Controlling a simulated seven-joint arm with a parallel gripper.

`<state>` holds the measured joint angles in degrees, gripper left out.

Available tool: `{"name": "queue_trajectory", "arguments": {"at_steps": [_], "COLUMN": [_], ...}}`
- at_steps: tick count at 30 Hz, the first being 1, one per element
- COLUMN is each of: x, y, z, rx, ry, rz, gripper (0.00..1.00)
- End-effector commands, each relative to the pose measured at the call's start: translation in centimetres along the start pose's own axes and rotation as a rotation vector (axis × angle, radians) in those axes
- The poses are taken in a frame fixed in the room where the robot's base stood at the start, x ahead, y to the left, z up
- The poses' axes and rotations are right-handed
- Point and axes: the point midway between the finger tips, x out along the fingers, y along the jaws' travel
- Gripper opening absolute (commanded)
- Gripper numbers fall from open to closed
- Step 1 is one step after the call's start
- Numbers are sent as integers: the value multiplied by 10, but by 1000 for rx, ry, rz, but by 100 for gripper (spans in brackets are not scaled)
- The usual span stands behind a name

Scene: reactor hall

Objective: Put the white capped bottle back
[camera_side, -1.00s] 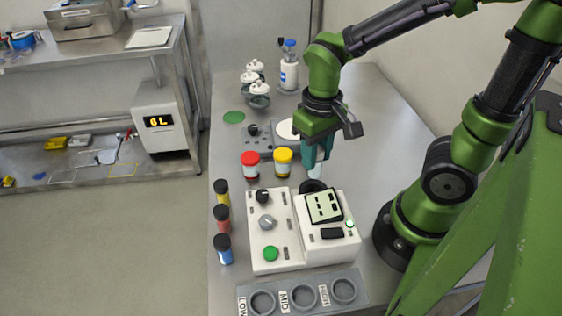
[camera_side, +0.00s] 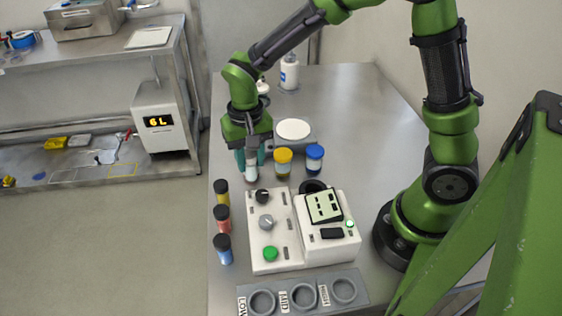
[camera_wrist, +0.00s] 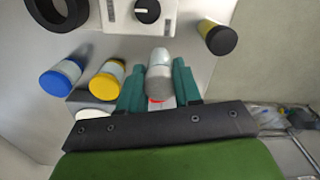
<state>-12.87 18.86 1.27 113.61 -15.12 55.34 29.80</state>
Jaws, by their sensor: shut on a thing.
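My gripper (camera_side: 252,168) is shut on a pale white-grey bottle (camera_wrist: 159,72), which hangs between the fingers. In the side view the fingers hide most of the bottle. A red patch (camera_wrist: 155,100) shows behind it in the wrist view; the red-capped bottle seen earlier is hidden by my gripper in the side view. A yellow-capped bottle (camera_side: 283,160) and a blue-capped bottle (camera_side: 314,157) stand to the right of my gripper. Whether the held bottle touches anything below cannot be told.
A white control box (camera_side: 268,240) and a display unit (camera_side: 328,218) stand in front. Several dark-capped bottles (camera_side: 222,218) line the left table edge. A labelled holder (camera_side: 325,297) has empty rings. A white disc (camera_side: 294,129) and a white bottle (camera_side: 290,74) are behind.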

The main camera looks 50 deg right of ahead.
Motion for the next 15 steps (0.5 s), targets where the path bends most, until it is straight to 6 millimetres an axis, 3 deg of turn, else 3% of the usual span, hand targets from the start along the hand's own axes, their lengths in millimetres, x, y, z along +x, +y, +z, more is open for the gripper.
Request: {"name": "queue_trajectory", "arguments": {"at_steps": [6, 15], "x": [6, 7], "y": [-37, -53], "z": [-38, -55], "rx": [-1, -2], "ry": [-1, 1], "rz": [0, 0], "gripper": [0, 0]}}
